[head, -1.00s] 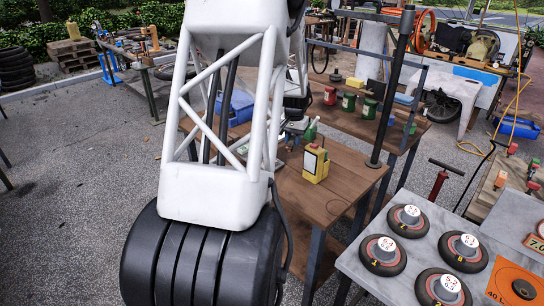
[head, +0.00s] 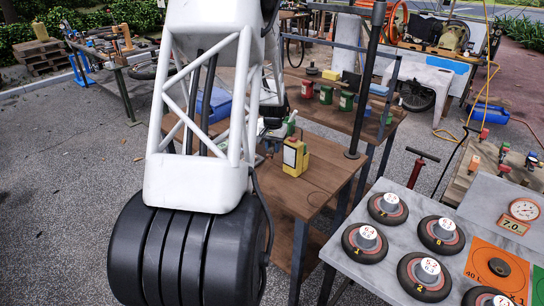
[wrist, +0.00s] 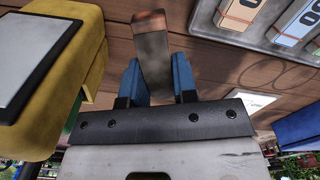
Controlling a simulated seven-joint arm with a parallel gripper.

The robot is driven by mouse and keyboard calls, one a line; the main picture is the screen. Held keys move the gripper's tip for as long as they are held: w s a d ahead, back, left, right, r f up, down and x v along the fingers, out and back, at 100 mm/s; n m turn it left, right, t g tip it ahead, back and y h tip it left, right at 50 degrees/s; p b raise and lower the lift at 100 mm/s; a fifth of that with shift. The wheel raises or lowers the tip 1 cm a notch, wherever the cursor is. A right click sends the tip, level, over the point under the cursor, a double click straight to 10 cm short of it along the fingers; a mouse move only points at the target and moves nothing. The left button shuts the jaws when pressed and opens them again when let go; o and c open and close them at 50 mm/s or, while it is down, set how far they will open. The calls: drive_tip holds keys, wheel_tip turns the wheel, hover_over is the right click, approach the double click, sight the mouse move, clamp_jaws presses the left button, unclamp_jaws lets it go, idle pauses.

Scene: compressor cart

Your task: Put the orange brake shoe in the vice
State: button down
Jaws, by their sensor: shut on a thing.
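In the wrist view, my gripper (wrist: 152,85) has its two blue fingers on either side of a worn orange-brown block, which looks like the brake shoe (wrist: 152,50). The block stands out beyond the fingertips, over brown wooden boards. A yellow box (wrist: 75,85) with a pale panel is close on the left; it also shows on the wooden bench in the head view (head: 295,156). In the head view my arm hides most of the gripper and the brake shoe. I cannot make out the vice with certainty in either view.
The wooden bench (head: 325,185) has clear boards to the right of the yellow box. Red and green cans (head: 326,95) stand behind it. A dark upright post (head: 372,60) rises at its right edge. A grey table (head: 390,258) with round numbered pieces is at lower right.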

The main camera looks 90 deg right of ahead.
sight(273, 162)
drive_tip(key=shift+f, duration=0.4)
drive_tip(key=shift+f, duration=1.85)
drive_tip(key=shift+f, duration=0.15)
drive_tip(key=c, duration=1.2)
unclamp_jaws()
wheel_tip(273, 162, up, 12)
drive_tip(key=shift+r, duration=0.15)
drive_tip(key=shift+o, duration=0.3)
